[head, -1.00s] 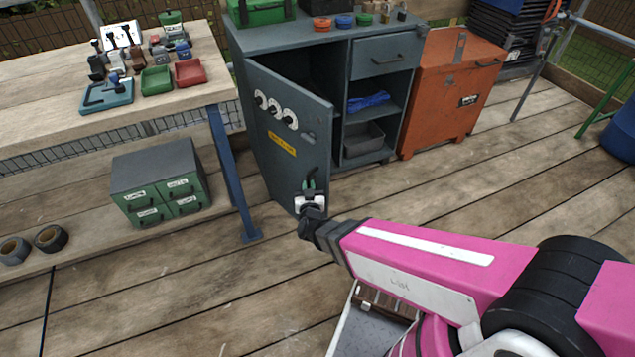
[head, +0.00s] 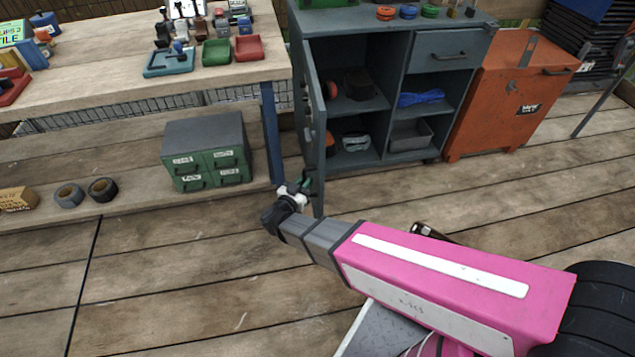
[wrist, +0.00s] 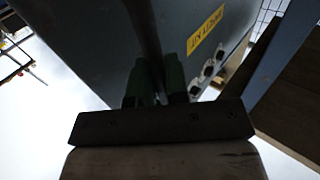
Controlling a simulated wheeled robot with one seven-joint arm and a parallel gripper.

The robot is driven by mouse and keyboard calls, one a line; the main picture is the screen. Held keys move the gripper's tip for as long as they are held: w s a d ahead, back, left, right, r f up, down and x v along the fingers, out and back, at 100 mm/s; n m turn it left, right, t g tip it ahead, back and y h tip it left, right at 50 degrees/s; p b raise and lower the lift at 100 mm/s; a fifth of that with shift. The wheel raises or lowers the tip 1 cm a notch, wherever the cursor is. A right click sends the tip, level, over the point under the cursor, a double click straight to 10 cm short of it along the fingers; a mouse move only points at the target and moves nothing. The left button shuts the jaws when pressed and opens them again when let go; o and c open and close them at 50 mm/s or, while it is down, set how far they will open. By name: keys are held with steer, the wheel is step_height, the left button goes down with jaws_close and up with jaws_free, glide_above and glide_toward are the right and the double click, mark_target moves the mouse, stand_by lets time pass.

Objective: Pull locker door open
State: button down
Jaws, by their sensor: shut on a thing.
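The grey locker door (head: 314,130) stands wide open, seen nearly edge-on in the head view. Behind it the locker (head: 372,120) shows its shelves with items on them. My gripper (head: 306,184) is at the door's lower free edge, shut on the door handle, which is mostly hidden by the fingers in the head view. In the wrist view the green fingertips (wrist: 160,80) close around the dark handle bar (wrist: 150,40), close to the door's face (wrist: 90,40). A yellow label (wrist: 205,35) shows on that face.
A workbench (head: 110,80) with a blue leg (head: 271,135) stands left of the door. A green drawer box (head: 207,150) and tape rolls (head: 103,189) are on its lower shelf. An orange cabinet (head: 505,95) stands right. The deck in front (head: 180,270) is clear.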

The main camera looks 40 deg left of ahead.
steer(key=shift+s+a, duration=0.5)
steer(key=shift+a, duration=0.3)
steer(key=shift+s+a, duration=0.45)
steer(key=shift+a, duration=0.3)
steer(key=c, duration=1.1)
jaws_free()
steer(key=shift+c, duration=0.2)
steer(key=s, duration=1)
steer(key=shift+s+d, duration=0.4)
